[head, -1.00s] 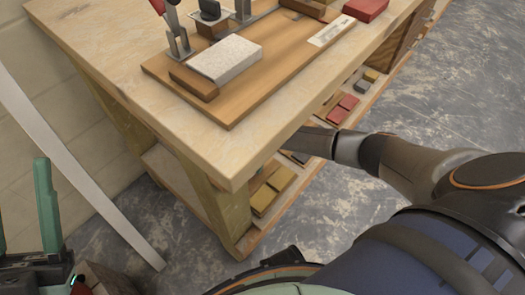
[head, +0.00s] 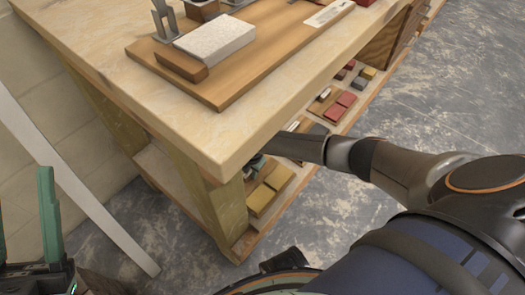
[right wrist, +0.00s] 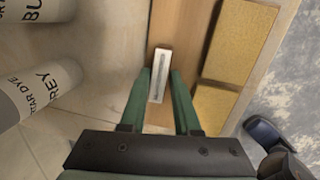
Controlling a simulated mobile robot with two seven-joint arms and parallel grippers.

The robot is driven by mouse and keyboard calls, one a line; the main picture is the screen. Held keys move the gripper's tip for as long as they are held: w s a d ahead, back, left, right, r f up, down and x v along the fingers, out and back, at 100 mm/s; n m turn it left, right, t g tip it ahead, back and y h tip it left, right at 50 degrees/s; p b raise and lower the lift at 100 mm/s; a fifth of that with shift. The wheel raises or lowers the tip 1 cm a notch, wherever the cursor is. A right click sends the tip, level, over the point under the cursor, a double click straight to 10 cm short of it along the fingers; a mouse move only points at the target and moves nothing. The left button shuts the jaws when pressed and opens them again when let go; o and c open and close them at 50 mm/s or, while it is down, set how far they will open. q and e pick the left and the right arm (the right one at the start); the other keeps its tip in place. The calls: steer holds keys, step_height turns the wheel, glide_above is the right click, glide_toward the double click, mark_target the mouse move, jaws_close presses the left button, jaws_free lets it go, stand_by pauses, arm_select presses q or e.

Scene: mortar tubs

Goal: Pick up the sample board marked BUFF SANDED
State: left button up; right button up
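A wooden sample board (right wrist: 157,128) carries two buff-yellow slips (right wrist: 222,85) and a pale label strip (right wrist: 159,75); its lettering is too small to read. In the head view the yellow slips (head: 268,194) lie on the low shelf under the tabletop. My right gripper (right wrist: 161,76) is open, its green fingers on either side of the label strip, with bare wood showing between. Whether they touch the board I cannot tell. In the head view its tip is mostly hidden by the table edge. My left gripper (head: 24,215) is open and empty at the lower left.
More boards with red and grey slips (head: 340,105) sit farther along the shelf.

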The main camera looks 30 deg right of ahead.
jaws_close()
stand_by(1.0)
